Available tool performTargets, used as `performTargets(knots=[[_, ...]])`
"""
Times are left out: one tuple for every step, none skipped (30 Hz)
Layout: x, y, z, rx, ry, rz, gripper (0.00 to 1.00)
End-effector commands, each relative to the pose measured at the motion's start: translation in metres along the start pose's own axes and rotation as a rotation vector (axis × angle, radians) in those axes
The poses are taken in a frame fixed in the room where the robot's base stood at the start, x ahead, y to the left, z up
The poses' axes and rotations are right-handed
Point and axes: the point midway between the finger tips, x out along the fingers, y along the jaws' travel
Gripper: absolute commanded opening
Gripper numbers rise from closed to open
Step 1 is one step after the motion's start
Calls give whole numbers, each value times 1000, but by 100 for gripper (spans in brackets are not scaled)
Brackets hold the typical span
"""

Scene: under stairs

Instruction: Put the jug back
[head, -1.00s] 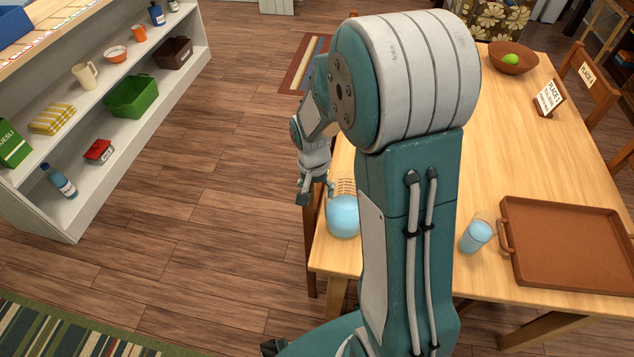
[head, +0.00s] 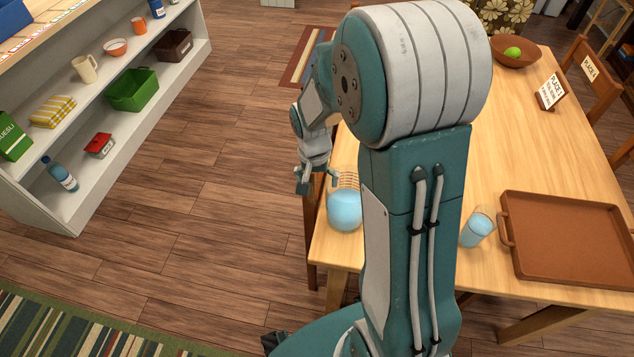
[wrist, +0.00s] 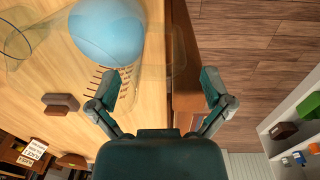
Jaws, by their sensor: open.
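A clear jug with a dark printed scale and blue contents (head: 345,211) stands on the wooden table near its left edge. In the wrist view its blue part (wrist: 107,30) is at the top, and its clear handle (wrist: 168,58) reaches toward the table edge. My gripper (head: 317,181) is beside the jug in the head view, over the table's left edge. In the wrist view my gripper (wrist: 162,92) has its fingers wide apart, with the handle ahead of the gap. Nothing is held. I cannot tell how far the fingertips are from the handle.
A glass of blue liquid (head: 477,229) and a brown tray (head: 508,272) are on the table (head: 495,140). A bowl (head: 520,58) and a sign (head: 550,91) stand farther back. The white shelf (head: 66,222) at left holds a cream pitcher (head: 85,69) and boxes. Open floor lies between.

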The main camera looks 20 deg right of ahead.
Motion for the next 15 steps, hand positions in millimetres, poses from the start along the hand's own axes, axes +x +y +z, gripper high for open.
performTargets(knots=[[-10, 0, -1, 0, 5, -3, 100], [-17, -1, -1, 0, 7, -4, 100], [-25, -1, -1, 0, 6, -4, 100], [-32, -1, -1, -1, 7, -4, 100], [-38, -1, -1, -1, 6, -4, 100], [-46, -1, -1, -1, 6, -3, 100], [-53, -1, -1, -1, 7, -4, 100], [-59, -1, -1, -1, 6, -3, 100], [-67, -1, -1, -1, 6, -3, 100], [-73, -1, -1, -1, 6, -3, 100], [-78, -1, -1, -1, 5, -2, 100], [-85, 0, -1, -1, 5, -3, 100], [-90, 0, 0, -1, 4, -2, 100], [-94, 0, -1, -1, 4, -2, 100], [-98, 0, 0, -1, 3, -1, 100]])
